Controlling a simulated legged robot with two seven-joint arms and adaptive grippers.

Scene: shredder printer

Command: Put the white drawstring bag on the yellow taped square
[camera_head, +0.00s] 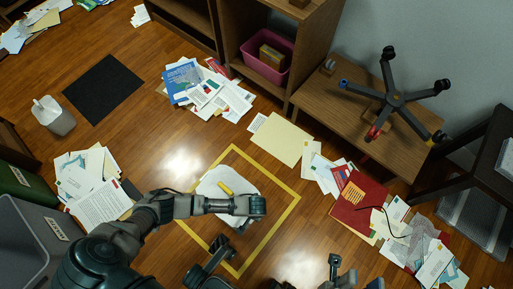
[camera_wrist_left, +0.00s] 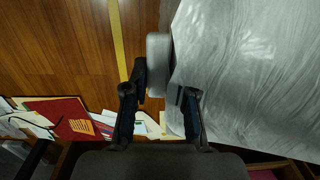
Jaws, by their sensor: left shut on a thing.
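The white drawstring bag (camera_head: 215,181) is within the yellow taped square (camera_head: 284,220) in the head view, partly covered by my left arm. A short yellow piece shows on top of it. In the left wrist view the bag (camera_wrist_left: 250,70) fills the right side, pale and wrinkled, with a yellow tape line to its left. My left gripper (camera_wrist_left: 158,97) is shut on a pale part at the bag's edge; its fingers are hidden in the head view. I cannot tell whether the bag touches the floor. My right gripper (camera_head: 355,273) is at the bottom edge, empty, its fingers apart.
Papers (camera_head: 212,92) lie behind the square, with more to its left and right. A red folder (camera_head: 359,203) lies to the right. An upturned chair base (camera_head: 393,99) rests on a low wooden cabinet. A grey bin (camera_head: 35,240) stands at the left. Wood floor surrounds the square.

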